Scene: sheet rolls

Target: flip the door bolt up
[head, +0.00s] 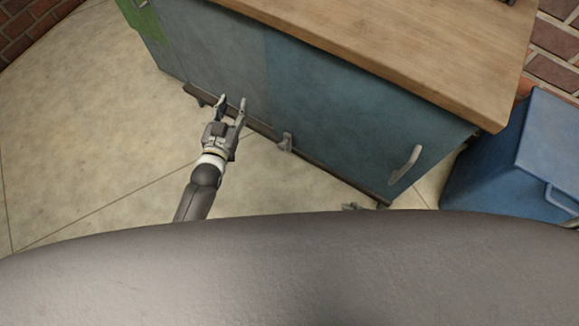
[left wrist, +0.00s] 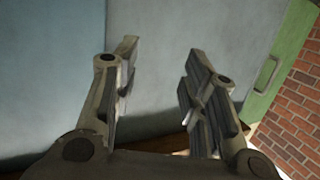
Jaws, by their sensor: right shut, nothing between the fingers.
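The cabinet's blue doors (head: 340,110) face me below a wooden top. A small grey fitting (head: 285,142) stands at the cabinet's lower edge, right of my left gripper; it may be the door bolt, but I cannot tell for sure. My left gripper (head: 231,102) is open and empty, in front of the cabinet's lower left part. In the left wrist view its fingers (left wrist: 163,60) are spread with only blue panel between them; no bolt shows there. My right gripper (head: 354,206) shows only as a small grey tip above my body, near the cabinet's lower right corner. It is shut.
A pale handle (head: 405,164) sits on the right door. A green panel (head: 148,22) is at the cabinet's left; it shows with a handle in the left wrist view (left wrist: 280,60). A blue bin (head: 510,150) stands at right. The floor (head: 90,130) at left is clear.

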